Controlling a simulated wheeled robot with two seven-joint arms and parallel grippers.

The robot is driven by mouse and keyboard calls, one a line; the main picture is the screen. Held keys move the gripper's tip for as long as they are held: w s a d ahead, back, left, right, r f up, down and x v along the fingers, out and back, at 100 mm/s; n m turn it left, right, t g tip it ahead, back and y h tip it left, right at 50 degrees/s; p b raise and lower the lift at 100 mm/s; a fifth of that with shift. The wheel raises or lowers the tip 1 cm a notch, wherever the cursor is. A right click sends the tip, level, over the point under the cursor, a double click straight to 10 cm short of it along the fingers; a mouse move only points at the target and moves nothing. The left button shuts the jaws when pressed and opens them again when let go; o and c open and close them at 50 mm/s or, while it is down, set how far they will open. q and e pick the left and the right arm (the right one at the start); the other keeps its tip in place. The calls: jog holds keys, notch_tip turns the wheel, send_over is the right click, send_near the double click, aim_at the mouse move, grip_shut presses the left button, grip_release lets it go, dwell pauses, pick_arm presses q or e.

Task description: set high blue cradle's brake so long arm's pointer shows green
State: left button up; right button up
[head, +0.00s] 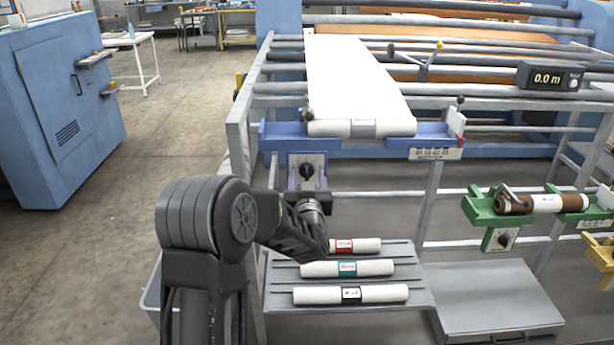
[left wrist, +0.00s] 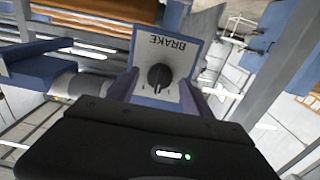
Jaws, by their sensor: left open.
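The high blue cradle (head: 278,132) holds a white roll (head: 362,128) whose sheet runs back into the machine. Its brake plate (head: 318,160) hangs below its left part, with a black knob (head: 306,170). In the left wrist view, the plate reads BRAKE upside down and the knob (left wrist: 159,77) sits between my fingers. My left gripper (head: 308,188) is open just in front of the knob; I cannot tell whether the fingers touch it. A marked scale plate (head: 435,154) hangs at the cradle's right end, with a little red beside it. Its pointer reading is too small to tell.
Several white rolls (head: 347,268) lie on a grey rack below. A green cradle (head: 482,212) with a brown roll and its own knob (head: 503,240) stands right. A yellow cradle (head: 601,252) is at the edge. A display (head: 548,77) reads 0.0 m. A grey post (head: 240,140) stands left.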

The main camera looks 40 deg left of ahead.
pick_arm(q)
jog(key=shift+w+a, duration=0.1)
jog(key=shift+w, duration=0.1)
grip_shut()
dwell(0.6)
